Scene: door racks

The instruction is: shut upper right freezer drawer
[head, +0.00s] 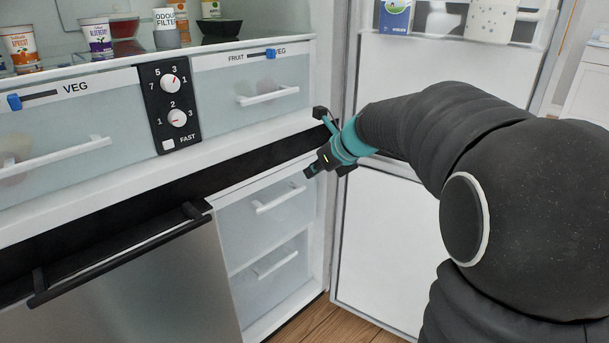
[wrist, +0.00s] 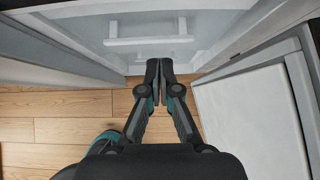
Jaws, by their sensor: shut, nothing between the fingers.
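The upper right freezer drawer (head: 240,228) has a pale translucent front with a white bar handle (head: 286,200). It sits in the lower right compartment, and its front looks close to flush; I cannot tell whether a small gap is left. My gripper (head: 309,172) is shut and empty, near the drawer's upper right corner, right of and above the handle. In the wrist view my shut fingertips (wrist: 159,64) point toward a pale drawer front with a white bar handle (wrist: 148,42). I cannot tell whether they touch it.
The lower right freezer drawer (head: 250,290) is below. The open right door (head: 385,240) stands close beside my arm. A steel left freezer door (head: 140,290) with a black handle is at left. Vegetable and fruit drawers (head: 220,98) are above. Wooden floor (head: 325,320) is clear.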

